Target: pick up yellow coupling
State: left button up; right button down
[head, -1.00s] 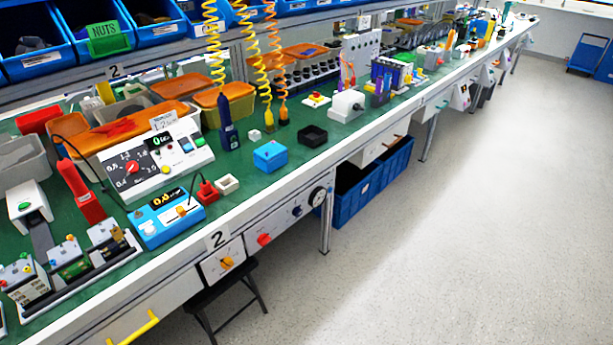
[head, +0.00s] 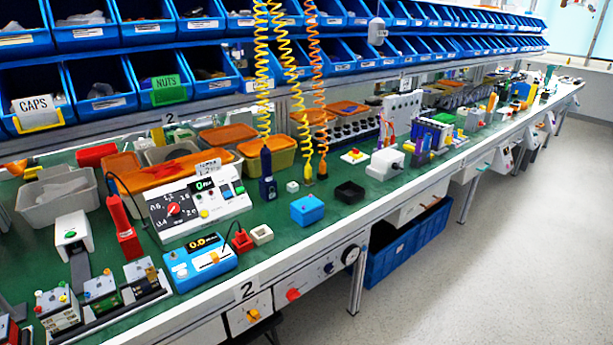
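I cannot make out for certain which thing is the yellow coupling. Small yellow things in the head view include a yellow tool end (head: 309,176) below a coiled yellow cord and a small yellow box with a red button (head: 354,156), both on the green bench top. Neither of my grippers is in view.
The long green workbench (head: 330,215) carries a white control box (head: 196,200), a blue meter (head: 198,262), a blue box (head: 307,209) and a black tray (head: 349,192). Coiled cords (head: 261,70) hang above it. Blue bins (head: 95,105) line the back. The floor (head: 480,270) at right is clear.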

aim_at(308, 169)
jog(key=l+u, duration=0.1)
jog(key=u, duration=0.25)
jog(key=i+l+u, duration=0.1)
jog(key=u, duration=0.25)
jog(key=l+u, duration=0.85)
jog(key=l, duration=0.25)
jog(key=l+u, duration=0.1)
jog(key=l, duration=0.8)
jog(key=k+l+u, duration=0.15)
jog(key=l, duration=0.7)
